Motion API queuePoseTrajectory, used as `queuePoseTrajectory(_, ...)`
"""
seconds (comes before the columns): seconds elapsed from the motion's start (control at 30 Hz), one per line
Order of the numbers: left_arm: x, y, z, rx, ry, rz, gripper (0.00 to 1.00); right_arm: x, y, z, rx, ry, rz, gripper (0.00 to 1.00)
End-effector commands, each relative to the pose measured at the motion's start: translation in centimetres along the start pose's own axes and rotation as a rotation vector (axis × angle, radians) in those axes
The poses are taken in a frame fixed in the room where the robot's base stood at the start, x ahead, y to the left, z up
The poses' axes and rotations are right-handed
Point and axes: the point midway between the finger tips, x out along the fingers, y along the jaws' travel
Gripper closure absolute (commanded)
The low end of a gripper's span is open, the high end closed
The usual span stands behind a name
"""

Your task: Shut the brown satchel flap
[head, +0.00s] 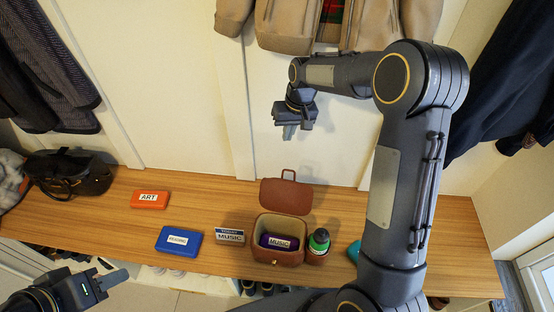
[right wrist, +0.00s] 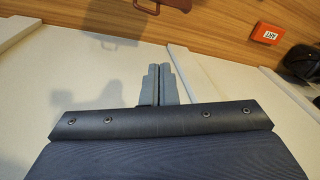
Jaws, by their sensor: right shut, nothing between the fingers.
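The brown satchel (head: 277,255) stands on the wooden bench with its flap (head: 287,196) raised at the back. A purple case (head: 279,242) labelled MUSIC sits inside it. My right gripper (head: 289,132) is shut and empty, in the air above and behind the flap, apart from it. In the right wrist view the shut fingers (right wrist: 162,85) point down the pale wall, and part of the brown flap (right wrist: 173,3) shows at the top edge. My left gripper (head: 116,277) is at the lower left, far from the satchel; its finger opening is unclear.
A green bottle (head: 319,241) stands at the satchel's right side. A MUSIC sign (head: 230,237), a blue case (head: 179,241) and an orange ART case (head: 150,200) lie to the left. A teal item (head: 354,251) is partly behind my right arm. Coats (head: 300,25) hang above.

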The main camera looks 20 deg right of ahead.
Motion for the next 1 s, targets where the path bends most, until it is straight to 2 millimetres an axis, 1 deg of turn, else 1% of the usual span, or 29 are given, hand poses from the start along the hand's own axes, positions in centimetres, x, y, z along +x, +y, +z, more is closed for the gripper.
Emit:
queuePoseTrajectory(0.03, 0.1, 0.0, 0.1, 0.000, 0.000, 0.000, 0.64, 1.1, -0.1, -0.5, -0.005, -0.010, 0.011, 1.00)
queuePoseTrajectory(0.2, 0.1, -0.1, 0.1, 0.000, 0.000, 0.000, 0.64, 2.5, -0.1, -1.2, -0.012, -0.018, 0.024, 1.00)
queuePoseTrajectory(0.27, 0.1, -0.1, 0.1, 0.000, 0.000, 0.000, 0.64, 3.0, -0.1, -1.2, -0.012, -0.019, 0.025, 1.00)
queuePoseTrajectory(0.37, 0.1, -0.1, 0.1, 0.000, 0.000, 0.000, 0.64, 4.4, -0.1, -1.1, -0.012, -0.022, 0.024, 1.00)
queuePoseTrajectory(0.7, -0.1, 0.0, 0.0, 0.000, 0.000, 0.000, 0.64, 11.6, 0.1, -0.9, -0.011, -0.024, 0.024, 1.00)
queuePoseTrajectory(0.77, -0.1, 0.1, -0.1, 0.000, 0.000, 0.000, 0.64, 12.7, 0.1, -0.8, -0.011, -0.023, 0.023, 1.00)
queuePoseTrajectory(0.8, -0.5, 0.2, -0.2, 0.000, 0.000, 0.000, 0.64, 11.7, 0.1, -0.1, -0.011, -0.018, 0.023, 1.00)
queuePoseTrajectory(0.9, -0.6, 0.3, -0.3, 0.000, 0.000, 0.000, 0.64, 11.2, 0.0, 1.3, -0.012, -0.018, 0.022, 1.00)
queuePoseTrajectory(1.0, -0.8, 0.3, -0.4, 0.000, 0.000, 0.000, 0.64, 10.9, 0.1, 2.1, -0.012, -0.017, 0.023, 1.00)
